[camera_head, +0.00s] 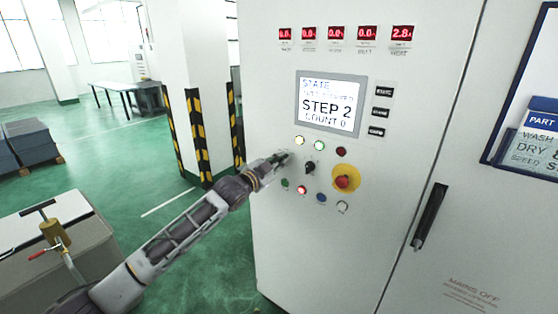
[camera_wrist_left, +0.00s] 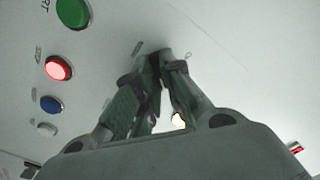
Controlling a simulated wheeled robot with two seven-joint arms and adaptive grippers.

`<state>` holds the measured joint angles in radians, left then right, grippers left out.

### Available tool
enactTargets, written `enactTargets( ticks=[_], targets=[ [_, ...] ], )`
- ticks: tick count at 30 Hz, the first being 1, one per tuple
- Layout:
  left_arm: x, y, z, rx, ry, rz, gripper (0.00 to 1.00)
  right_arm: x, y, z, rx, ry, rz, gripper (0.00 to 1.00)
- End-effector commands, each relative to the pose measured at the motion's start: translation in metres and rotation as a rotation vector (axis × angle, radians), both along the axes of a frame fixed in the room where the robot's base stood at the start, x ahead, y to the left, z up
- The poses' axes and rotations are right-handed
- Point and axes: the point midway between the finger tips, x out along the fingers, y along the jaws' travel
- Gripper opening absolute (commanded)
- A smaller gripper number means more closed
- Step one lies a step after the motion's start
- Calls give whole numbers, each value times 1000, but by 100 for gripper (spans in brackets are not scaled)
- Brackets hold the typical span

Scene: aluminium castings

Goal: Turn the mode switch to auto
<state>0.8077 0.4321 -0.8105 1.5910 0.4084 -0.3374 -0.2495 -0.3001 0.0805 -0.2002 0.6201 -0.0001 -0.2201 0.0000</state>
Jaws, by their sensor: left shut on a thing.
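My left gripper (camera_head: 283,158) reaches in from the left to the left side of the control panel (camera_head: 272,105). Its fingers are shut at the cabinet face on the mode switch, which they hide almost wholly. I cannot read the switch's position or its labels. In the left wrist view the fingers (camera_wrist_left: 160,60) come together against the white panel. A black knob (camera_head: 309,168) sits just right of the gripper in the head view, clear of the fingers. My right gripper is not in view.
A red emergency stop (camera_head: 345,181) on a yellow base is to the right. Below are green (camera_head: 284,183), red (camera_head: 301,190), blue (camera_head: 321,198) and white (camera_head: 343,207) buttons. The screen (camera_head: 329,103) reads STEP 2, COUNT 0. A striped pillar (camera_head: 190,80) stands left behind my arm.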

Motion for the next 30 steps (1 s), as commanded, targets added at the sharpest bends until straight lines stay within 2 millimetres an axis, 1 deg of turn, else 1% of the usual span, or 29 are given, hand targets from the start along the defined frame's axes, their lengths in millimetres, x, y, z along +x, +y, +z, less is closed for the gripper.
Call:
enactTargets(
  ticks=[3, 9, 21, 22, 27, 30],
  targets=[
    [0, 0, 1, 49, -35, 1, 0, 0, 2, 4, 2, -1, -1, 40],
    [0, 0, 0, 92, -66, 1, 0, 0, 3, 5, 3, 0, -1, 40],
    [0, 0, 0, 100, -72, 0, 0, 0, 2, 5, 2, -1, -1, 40],
    [0, 0, 0, 100, -72, 0, 11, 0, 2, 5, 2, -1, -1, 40],
    [0, 0, 0, 99, -72, 0, 31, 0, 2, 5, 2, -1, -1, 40],
    [0, 0, 0, 99, -72, 0, 31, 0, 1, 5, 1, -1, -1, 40]
  ],
)
